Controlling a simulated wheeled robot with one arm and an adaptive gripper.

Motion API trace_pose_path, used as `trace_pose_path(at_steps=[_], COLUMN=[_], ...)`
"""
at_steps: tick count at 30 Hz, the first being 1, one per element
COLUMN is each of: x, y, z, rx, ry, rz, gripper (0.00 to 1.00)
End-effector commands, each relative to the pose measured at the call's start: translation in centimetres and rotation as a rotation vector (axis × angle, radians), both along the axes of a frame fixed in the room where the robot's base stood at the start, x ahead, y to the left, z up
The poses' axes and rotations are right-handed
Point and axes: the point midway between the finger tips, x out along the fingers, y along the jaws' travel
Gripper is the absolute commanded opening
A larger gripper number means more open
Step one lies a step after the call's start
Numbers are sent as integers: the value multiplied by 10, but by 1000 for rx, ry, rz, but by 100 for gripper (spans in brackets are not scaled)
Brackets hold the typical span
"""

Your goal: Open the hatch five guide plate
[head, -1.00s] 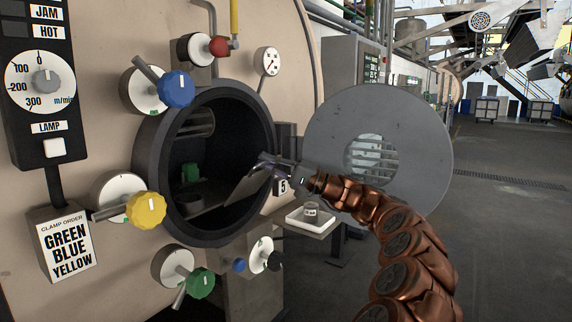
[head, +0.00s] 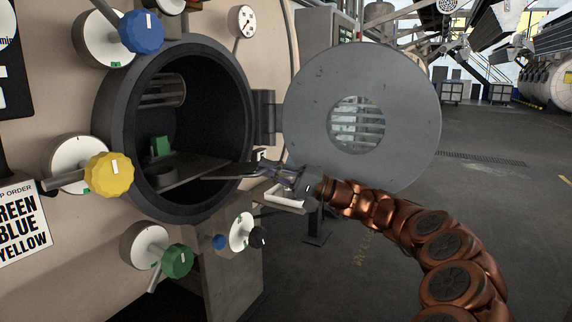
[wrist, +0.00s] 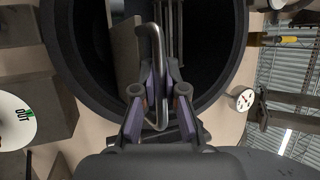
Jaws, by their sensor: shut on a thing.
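The round hatch opening (head: 205,80) has a dark thick rim, and its grey disc door (head: 410,110) with a round window stands swung open to the right. The flat grey guide plate (head: 232,171) sticks out of the lower right of the opening and looks almost edge-on. In the wrist view its grey face (wrist: 124,50) shows beside a bent metal handle rod (wrist: 155,65). My gripper (head: 264,168) is at the right rim of the opening, in front of the door's lower left edge. In the wrist view my gripper (wrist: 157,105) is shut on the handle rod.
Blue (head: 141,32), yellow (head: 108,175) and green (head: 177,261) clamp knobs surround the opening. A small white tray (head: 285,198) is just below my gripper. A green object (head: 160,146) is inside the drum. The floor to the right is clear.

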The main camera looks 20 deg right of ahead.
Motion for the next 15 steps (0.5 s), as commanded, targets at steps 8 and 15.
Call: trace_pose_path(at_steps=[8,15], x=[-1,-1], y=[11,11], z=[-4,-4], rx=[0,0], ry=[0,0], rz=[17,17], gripper=[0,0])
